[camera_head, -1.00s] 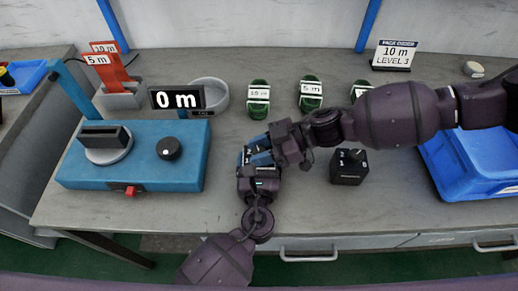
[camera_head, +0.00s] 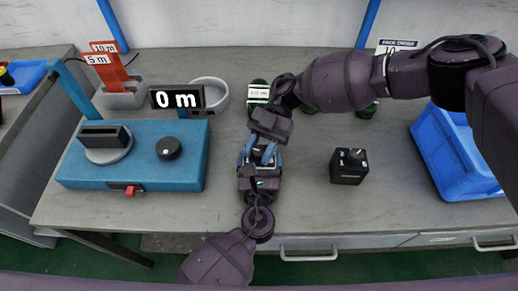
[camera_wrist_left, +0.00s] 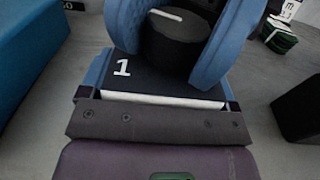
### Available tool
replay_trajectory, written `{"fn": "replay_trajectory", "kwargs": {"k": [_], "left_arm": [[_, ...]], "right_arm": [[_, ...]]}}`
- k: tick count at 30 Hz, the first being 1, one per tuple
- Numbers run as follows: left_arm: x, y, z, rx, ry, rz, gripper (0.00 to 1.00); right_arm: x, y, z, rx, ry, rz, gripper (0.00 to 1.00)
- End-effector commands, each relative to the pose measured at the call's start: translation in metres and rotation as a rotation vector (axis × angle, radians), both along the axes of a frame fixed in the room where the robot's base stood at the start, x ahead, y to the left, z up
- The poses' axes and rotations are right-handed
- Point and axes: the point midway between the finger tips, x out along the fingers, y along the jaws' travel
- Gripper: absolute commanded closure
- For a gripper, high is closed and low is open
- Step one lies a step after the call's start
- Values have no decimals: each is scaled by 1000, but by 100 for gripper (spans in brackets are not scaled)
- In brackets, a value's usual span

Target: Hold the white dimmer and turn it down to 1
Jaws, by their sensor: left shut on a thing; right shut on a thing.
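My left gripper (camera_head: 258,180) is shut on the white dimmer, in front of the bench's middle. In the left wrist view the dimmer shows a white edge (camera_wrist_left: 165,100), a dark top face with a white "1", and a round black knob (camera_wrist_left: 172,45) with a white pointer line. My right gripper (camera_head: 262,153) comes from behind, its blue fingers on both sides of the knob, shut on it; they also show in the left wrist view. The pointer lies roughly crosswise there; which number it meets I cannot tell. In the head view the grippers hide most of the dimmer.
A black dimmer box (camera_head: 349,168) stands to the right. A blue tray (camera_head: 440,165) is at the far right. A blue machine (camera_head: 75,165) with a "0 m" display (camera_head: 177,100) stands left. A green coil (camera_head: 258,88) lies behind. Bench between gripper and black box is clear.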

Motion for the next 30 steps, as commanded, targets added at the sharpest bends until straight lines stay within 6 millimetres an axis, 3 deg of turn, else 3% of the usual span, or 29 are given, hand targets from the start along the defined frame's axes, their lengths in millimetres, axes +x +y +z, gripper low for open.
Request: {"fn": "replay_trajectory", "kwargs": {"k": [15,30], "left_arm": [[1,-3,4,-3,-7,-6,40],[0,-4,4,-3,-7,-7,40]], "right_arm": [[-2,3,-1,1,1,452,89],[-2,3,0,3,1,634,89]]}}
